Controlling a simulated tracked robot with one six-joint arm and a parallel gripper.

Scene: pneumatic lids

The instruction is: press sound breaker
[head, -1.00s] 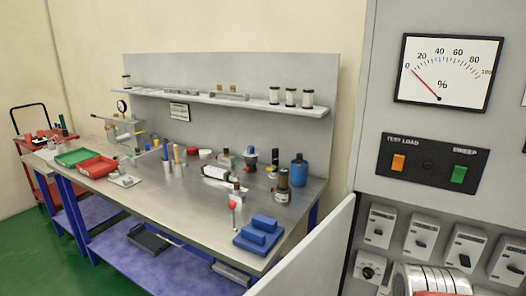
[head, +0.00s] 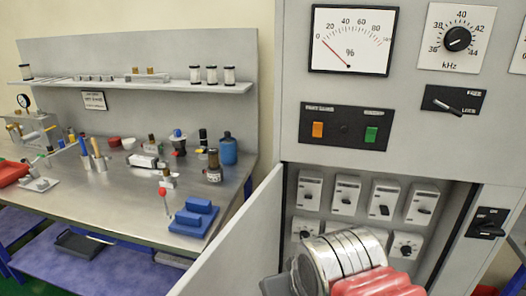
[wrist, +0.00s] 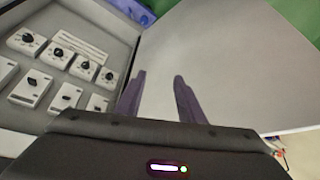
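Inside the open cabinet, below the panel, is a row of white breakers with dark toggles; one of them (head: 385,198) stands near the middle. A lower row carries round dark knobs (head: 406,246). The labels are too small to read, so I cannot tell which is the sound breaker. In the wrist view, similar white switch units (wrist: 65,96) are at the left. My gripper (wrist: 157,82) shows two purple fingers standing apart with nothing between them. It is in front of the pale door, right of the units, apart from them. My arm hides part of the lower row in the head view.
The open cabinet door (head: 235,240) stands out at the left. Above are a % meter (head: 350,40) reading near 0, an orange button (head: 318,130), a green button (head: 371,134) and a kHz dial (head: 457,39). A cluttered workbench (head: 110,207) lies to the left.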

